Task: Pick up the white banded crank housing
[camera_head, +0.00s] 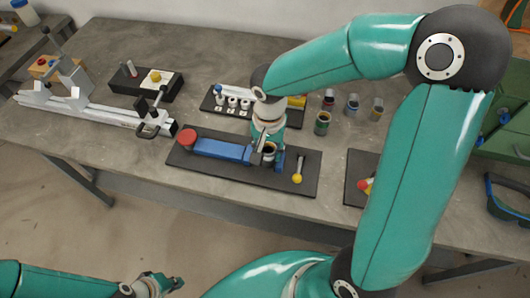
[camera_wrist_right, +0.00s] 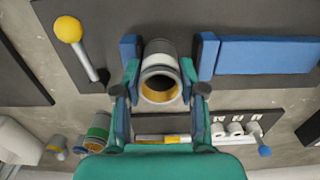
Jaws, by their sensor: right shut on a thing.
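The white banded crank housing (camera_head: 269,150) is a short dark grey tube with a pale band, on the black board with the blue clamp. In the right wrist view the housing (camera_wrist_right: 160,72) shows its open end and a yellowish bore. It sits between two blue clamp jaws (camera_wrist_right: 208,56); whether it touches them I cannot tell. My right gripper (camera_head: 265,143) reaches down over it, and in the right wrist view its fingers (camera_wrist_right: 160,84) are shut on the housing's sides. My left gripper (camera_head: 162,286) is low at the front left, away from the table; its jaw opening is unclear.
The blue clamp (camera_head: 220,149) has a red knob (camera_head: 187,136) and a yellow-knobbed lever (camera_head: 297,179). A green-banded housing (camera_head: 322,123) and several other small tubes stand to the right. A board with white pieces (camera_head: 232,103) lies behind. A silver rail fixture (camera_head: 95,112) is at left.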

